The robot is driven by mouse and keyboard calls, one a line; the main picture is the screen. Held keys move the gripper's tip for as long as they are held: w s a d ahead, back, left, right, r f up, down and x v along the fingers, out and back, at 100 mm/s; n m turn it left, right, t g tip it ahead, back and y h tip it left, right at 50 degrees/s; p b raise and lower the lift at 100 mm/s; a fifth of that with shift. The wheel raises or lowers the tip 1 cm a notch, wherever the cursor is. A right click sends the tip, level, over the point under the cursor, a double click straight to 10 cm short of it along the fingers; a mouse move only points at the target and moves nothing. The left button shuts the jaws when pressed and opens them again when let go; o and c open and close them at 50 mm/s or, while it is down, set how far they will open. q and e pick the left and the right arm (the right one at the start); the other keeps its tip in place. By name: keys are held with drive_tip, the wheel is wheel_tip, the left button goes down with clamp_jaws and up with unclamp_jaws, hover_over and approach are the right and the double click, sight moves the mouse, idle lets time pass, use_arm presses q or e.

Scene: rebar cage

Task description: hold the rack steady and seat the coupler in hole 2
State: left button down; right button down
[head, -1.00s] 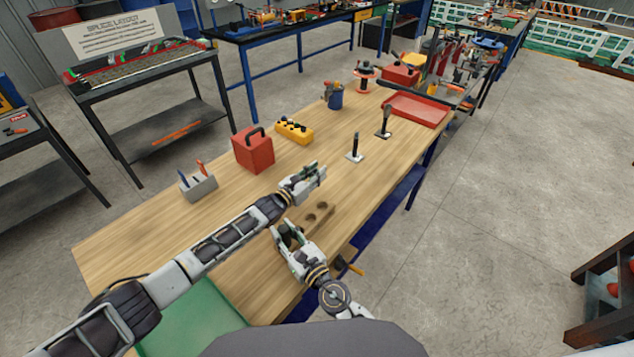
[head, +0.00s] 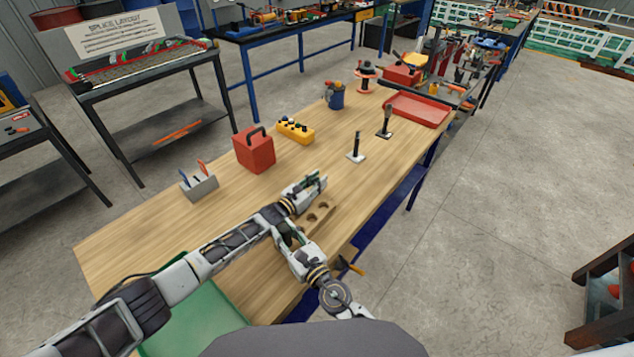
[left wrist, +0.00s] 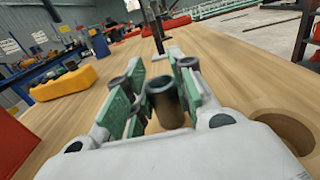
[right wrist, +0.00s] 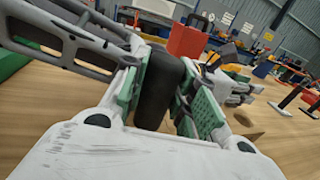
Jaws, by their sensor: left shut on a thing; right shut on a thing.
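One hole (left wrist: 284,130) shows large at the right of the left wrist view. How the grip joins the rack is hidden. My left gripper also shows in the right wrist view (right wrist: 240,90).
A red box (head: 254,150), a yellow block (head: 294,130) and a grey pen holder (head: 199,187) stand left of the grippers. Two upright posts (head: 357,147) (head: 386,121) on small bases and a red tray (head: 418,109) stand beyond. The bench between is clear.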

use_arm(q)
drive_tip(key=shift+f, duration=0.25)
drive_tip(key=c, duration=1.5)
unclamp_jaws()
drive_tip(key=shift+r, duration=0.1)
drive_tip(key=shift+v, duration=6)
